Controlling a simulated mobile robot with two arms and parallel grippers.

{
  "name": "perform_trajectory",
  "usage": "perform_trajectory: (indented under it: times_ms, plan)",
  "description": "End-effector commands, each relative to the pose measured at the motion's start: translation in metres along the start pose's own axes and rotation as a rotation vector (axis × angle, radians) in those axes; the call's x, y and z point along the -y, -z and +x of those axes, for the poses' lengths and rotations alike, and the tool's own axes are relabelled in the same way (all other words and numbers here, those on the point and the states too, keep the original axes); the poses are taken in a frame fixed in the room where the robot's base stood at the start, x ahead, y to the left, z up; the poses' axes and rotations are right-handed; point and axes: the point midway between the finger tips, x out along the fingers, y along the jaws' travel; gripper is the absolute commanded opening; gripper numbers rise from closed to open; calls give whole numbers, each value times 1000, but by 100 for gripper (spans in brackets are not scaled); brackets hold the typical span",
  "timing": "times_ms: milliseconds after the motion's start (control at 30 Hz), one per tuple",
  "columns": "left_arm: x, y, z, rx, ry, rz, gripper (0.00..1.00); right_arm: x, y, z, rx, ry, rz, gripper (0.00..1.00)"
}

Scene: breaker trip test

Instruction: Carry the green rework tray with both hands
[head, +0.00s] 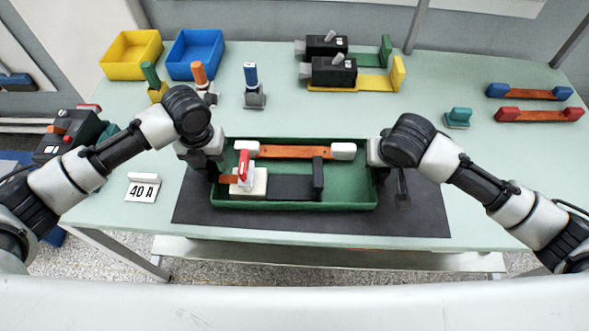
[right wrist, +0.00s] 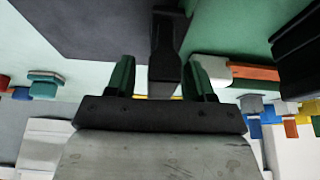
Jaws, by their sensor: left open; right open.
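The green rework tray (head: 345,203) lies on a dark mat in the middle of the table, apparently level. My left gripper (head: 208,168) is open at its left end, and my right gripper (head: 388,172) is open at its right end. Contact with the end walls cannot be told. In the right wrist view my right gripper (right wrist: 160,75) shows its fingers apart with a dark piece between them, and the green tray (right wrist: 235,25) shows at upper right. The tray holds an orange bar with white ends (head: 295,152) and a red-levered switch (head: 245,175).
The dark mat (head: 300,222) reaches near the table's front edge. A "40 A" card (head: 142,189) stands at left. Yellow (head: 130,55) and blue (head: 195,55) bins, coloured-handled tools and black breaker units (head: 333,72) stand behind. Red-ended (head: 538,115) and blue-ended bars lie right.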

Motion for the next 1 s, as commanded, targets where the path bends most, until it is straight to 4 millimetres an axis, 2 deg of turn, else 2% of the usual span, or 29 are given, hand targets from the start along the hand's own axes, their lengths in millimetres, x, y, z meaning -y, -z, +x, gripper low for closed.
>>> perform_trajectory:
  times_ms: [300, 633, 1000]
  plan:
    - [0, 0, 2, 0, 0, 0, 52, 0, 0, 2, 0, 0, 0, 52]
    - [0, 0, 2, 0, 0, 0, 1, 0, 0, 2, 0, -1, 0, 1]
    - [0, -1, -1, 3, 1, 0, 0, 0, 2, -1, -3, 0, 0, 0]
